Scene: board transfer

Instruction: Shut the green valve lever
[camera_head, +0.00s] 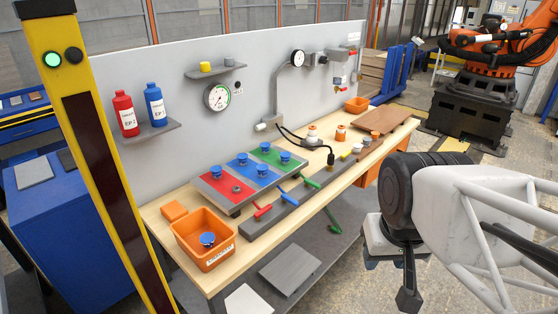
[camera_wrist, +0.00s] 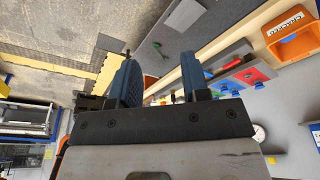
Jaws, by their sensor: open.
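The green valve lever (camera_head: 311,183) is on the long grey bar (camera_head: 290,203) along the front of the workbench. Its handle slants down to the right, towards the front edge. A blue lever (camera_head: 288,197) and a red lever (camera_head: 262,211) are to its left on the same bar. My gripper (camera_head: 390,280) is in front of the bench, to the right of and apart from the levers. In the wrist view my gripper (camera_wrist: 157,58) is open, with nothing between its dark fingers. The green lever is not clear in the wrist view.
A separate green item (camera_head: 333,222) is over the grey lower shelf. Red, blue and green panels (camera_head: 229,187) with blue knobs lie behind the bar. An orange bin (camera_head: 218,252) stands at the left end. A brown board (camera_head: 382,119) lies at the far end.

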